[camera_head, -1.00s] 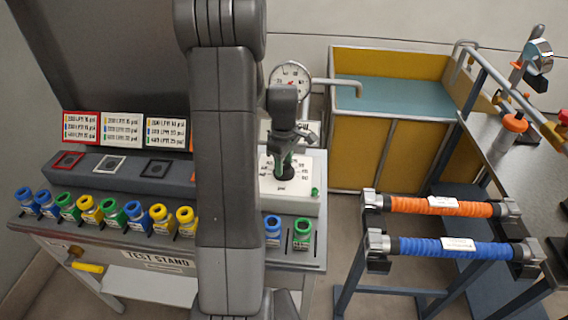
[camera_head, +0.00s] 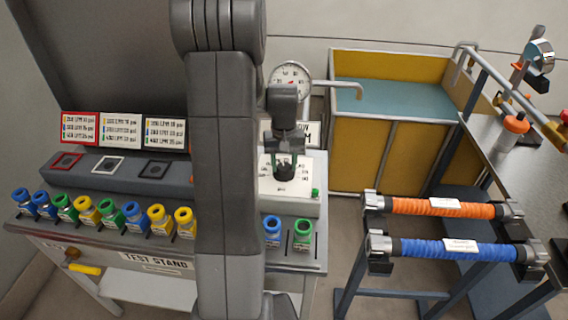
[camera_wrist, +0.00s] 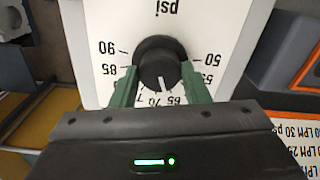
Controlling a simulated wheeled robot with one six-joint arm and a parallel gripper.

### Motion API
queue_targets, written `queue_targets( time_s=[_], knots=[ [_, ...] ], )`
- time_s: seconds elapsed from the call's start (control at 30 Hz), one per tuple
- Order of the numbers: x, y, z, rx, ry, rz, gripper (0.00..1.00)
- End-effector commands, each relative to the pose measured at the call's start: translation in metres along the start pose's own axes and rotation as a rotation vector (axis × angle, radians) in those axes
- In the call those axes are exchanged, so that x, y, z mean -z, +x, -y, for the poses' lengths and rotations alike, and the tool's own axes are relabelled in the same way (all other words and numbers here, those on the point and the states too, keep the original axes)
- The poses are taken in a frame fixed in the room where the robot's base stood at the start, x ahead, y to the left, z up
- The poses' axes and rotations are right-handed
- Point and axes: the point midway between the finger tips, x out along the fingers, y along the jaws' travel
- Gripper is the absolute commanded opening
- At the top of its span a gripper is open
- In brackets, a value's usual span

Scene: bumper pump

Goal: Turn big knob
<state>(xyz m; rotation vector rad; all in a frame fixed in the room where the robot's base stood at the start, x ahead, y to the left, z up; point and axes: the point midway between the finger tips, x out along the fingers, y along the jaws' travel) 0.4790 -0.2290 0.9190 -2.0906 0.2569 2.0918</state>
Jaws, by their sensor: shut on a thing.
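The big black knob (camera_head: 285,174) sits on a white dial plate (camera_head: 265,187) on the test stand's right part. In the wrist view the knob (camera_wrist: 158,62) has a white pointer line, directed near the 65 and 70 marks of the psi scale. The scale appears upside down there. My gripper (camera_head: 285,160) is over the dial, its two green fingers on opposite sides of the knob. In the wrist view my gripper (camera_wrist: 160,88) is shut on the knob. Part of the knob's rim is hidden by the fingers.
A round gauge (camera_head: 290,82) stands behind the dial. Several colored bottles (camera_head: 103,211) line the stand's front, with a blue one (camera_head: 272,230) and a green one (camera_head: 303,233) near the dial. An orange hose (camera_head: 440,207) and blue hose (camera_head: 448,247) lie on a rack at right.

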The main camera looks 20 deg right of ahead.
Motion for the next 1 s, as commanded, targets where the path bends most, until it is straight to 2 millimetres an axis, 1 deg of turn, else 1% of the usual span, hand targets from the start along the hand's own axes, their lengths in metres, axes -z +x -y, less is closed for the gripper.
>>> queue_targets(
  time_s=[0.3, 0.6, 0.8, 1.0],
  knots=[
    [0.0011, -0.0012, -0.0003, -0.001, 0.300, -0.004, 0.19],
    [0.0012, -0.0014, -0.0003, 0.000, 0.561, -0.005, 0.19],
    [0.0013, -0.0015, -0.0003, 0.000, 0.691, -0.005, 0.19],
    [0.0014, -0.0016, -0.0004, 0.001, 0.772, -0.005, 0.19]
  ],
)
